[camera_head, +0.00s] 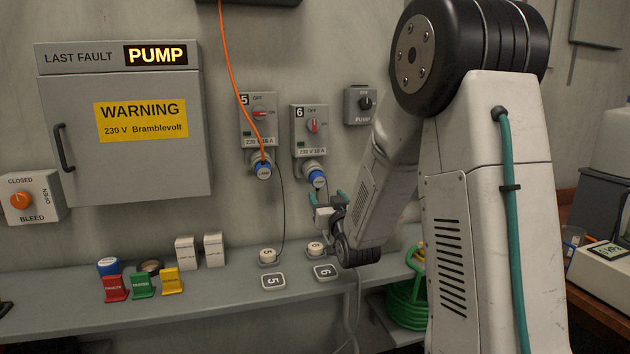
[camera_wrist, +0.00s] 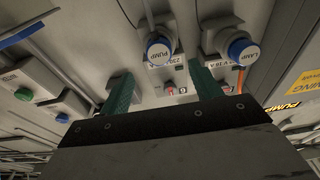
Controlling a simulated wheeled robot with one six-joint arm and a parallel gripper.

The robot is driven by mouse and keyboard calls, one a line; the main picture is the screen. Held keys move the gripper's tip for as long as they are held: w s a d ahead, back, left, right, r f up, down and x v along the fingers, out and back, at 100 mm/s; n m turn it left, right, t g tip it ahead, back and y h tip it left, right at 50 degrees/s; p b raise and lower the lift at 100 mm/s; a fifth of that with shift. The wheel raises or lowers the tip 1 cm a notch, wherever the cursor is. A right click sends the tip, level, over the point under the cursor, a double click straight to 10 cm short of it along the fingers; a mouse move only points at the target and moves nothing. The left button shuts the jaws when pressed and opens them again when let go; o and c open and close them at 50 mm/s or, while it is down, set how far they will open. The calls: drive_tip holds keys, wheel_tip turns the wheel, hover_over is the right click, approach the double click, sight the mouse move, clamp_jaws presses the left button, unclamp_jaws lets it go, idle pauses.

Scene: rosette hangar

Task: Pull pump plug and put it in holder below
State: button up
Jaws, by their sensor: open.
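The pump plug (camera_wrist: 158,50) has a blue cap lettered PUMP in the wrist view. It sits in the socket of switch box 6 (camera_head: 310,126), where its blue end (camera_head: 318,179) shows in the head view. My gripper (camera_head: 328,200) is just below and in front of it, open and apart from the plug. Its green fingers (camera_wrist: 163,88) have nothing visible between them in the wrist view. On the shelf below, a round white piece marked 6 (camera_head: 315,248) stands behind a grey 6 plate (camera_head: 325,272); I cannot tell if it is the holder.
The lamp plug (camera_head: 264,170) with its orange cable sits in switch box 5 (camera_head: 259,118), left of the pump plug. A round piece marked 5 (camera_head: 268,256) stands on the shelf (camera_head: 210,298). Coloured tags and white boxes (camera_head: 186,252) are further left.

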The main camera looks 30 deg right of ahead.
sight(319, 182)
drive_tip(key=shift+s+d+r, duration=0.1)
drive_tip(key=shift+d+r, duration=0.05)
drive_tip(key=shift+d, duration=0.05)
drive_tip(key=shift+x, duration=4.55)
drive_tip(key=shift+a, duration=0.1)
drive_tip(key=shift+c, duration=0.3)
drive_tip(key=c, duration=1.2)
drive_tip(key=shift+v, duration=3)
drive_tip(key=shift+c, duration=0.3)
